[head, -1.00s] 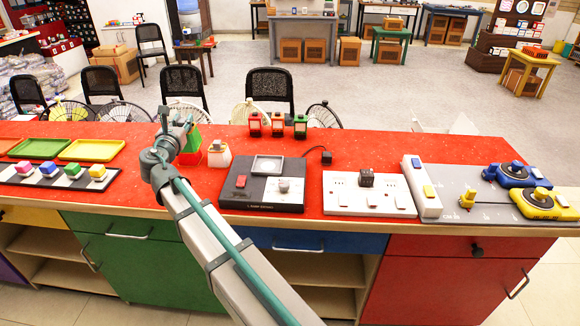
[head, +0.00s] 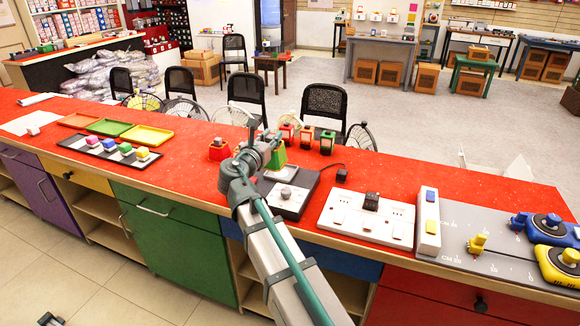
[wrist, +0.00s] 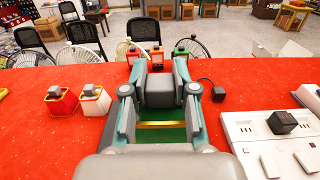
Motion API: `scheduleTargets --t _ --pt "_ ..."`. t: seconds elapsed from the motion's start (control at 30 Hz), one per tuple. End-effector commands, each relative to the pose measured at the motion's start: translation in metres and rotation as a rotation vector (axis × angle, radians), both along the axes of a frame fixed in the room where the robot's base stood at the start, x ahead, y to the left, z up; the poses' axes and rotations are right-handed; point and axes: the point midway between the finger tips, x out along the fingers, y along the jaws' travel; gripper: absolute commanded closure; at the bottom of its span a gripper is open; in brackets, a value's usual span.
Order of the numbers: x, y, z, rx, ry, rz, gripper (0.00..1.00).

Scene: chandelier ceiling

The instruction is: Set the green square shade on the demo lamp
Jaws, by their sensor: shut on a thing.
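My gripper (head: 272,146) is shut on the green square shade (head: 277,159), held at the far edge of a black unit on the red counter. The shade also shows between my fingers in the wrist view (wrist: 160,136), with a yellow strip across it. The black unit (head: 318,181) has a pale square plate (head: 281,173) and a white block with a grey knob (head: 287,195). I cannot tell which part is the demo lamp, or whether the shade touches anything. In the wrist view my gripper (wrist: 160,70) hides most of the unit.
A red-shaded piece (wrist: 60,99) and a white one (wrist: 95,99) stand left of my gripper. A white socket board (head: 366,218) lies right, and a black tray of coloured blocks (head: 110,150) left.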

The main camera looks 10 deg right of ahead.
Motion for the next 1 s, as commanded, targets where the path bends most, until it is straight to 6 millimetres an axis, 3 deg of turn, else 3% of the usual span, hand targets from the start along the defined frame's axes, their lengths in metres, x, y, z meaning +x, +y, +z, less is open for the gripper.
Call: scheduleTargets --t 0.4,0.6,1.0 --pt "0.084 -0.035 -0.038 -0.005 0.006 -0.005 1.00" --pt "0.105 -0.044 -0.073 -0.005 0.006 -0.003 1.00" --pt "0.123 -0.053 -0.097 -0.004 0.004 -0.003 1.00"
